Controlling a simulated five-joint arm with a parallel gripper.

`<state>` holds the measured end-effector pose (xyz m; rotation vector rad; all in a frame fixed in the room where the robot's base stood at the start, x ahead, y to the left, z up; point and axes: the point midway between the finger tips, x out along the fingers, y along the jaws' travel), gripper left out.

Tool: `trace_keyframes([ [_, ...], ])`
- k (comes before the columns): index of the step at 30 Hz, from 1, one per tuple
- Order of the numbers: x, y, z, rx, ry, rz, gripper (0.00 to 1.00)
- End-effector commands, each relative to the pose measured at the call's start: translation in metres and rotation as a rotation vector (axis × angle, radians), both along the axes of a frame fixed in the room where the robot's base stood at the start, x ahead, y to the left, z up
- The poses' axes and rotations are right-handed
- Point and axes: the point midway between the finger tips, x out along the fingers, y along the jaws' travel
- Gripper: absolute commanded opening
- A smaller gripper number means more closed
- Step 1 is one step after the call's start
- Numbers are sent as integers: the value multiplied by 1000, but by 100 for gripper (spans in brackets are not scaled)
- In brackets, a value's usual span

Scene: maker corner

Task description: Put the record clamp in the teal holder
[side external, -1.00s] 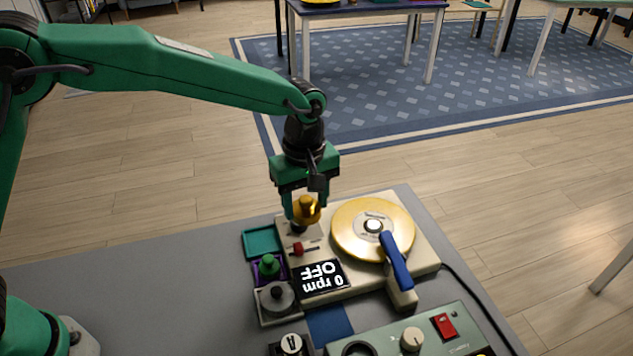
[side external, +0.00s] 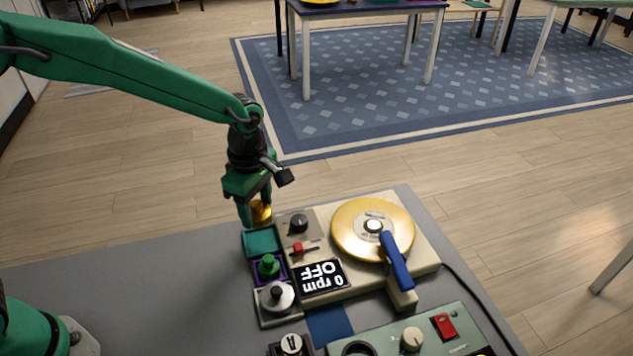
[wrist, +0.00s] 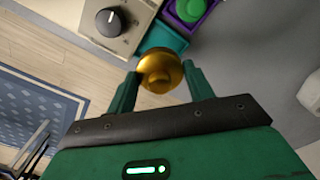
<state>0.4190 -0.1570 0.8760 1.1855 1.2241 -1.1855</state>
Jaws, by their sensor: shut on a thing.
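The gold record clamp (side external: 261,213) is held between the fingers of my gripper (side external: 255,214), which is shut on it. In the wrist view the gold clamp (wrist: 158,70) sits between the two green fingertips (wrist: 160,82). The teal holder (side external: 262,243) is the far compartment in a row of holders left of the record player. The clamp is at the far edge of the teal holder in the side view, apparently above it. In the wrist view the teal holder (wrist: 165,38) shows just beyond the clamp, partly hidden by it. The visible part of the holder looks empty.
A purple holder with a green piece (side external: 268,265) and a holder with a grey piece (side external: 277,295) adjoin the teal one. The record player (side external: 427,247) stands close on the right, with a black knob (side external: 298,223) and a blue tonearm (side external: 396,262).

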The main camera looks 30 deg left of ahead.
Motion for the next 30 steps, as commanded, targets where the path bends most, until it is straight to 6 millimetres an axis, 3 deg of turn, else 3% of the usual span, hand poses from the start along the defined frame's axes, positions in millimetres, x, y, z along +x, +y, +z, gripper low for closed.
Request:
trace_keyframes([
  [30,0,0,-58,0,1,-2,23],
])
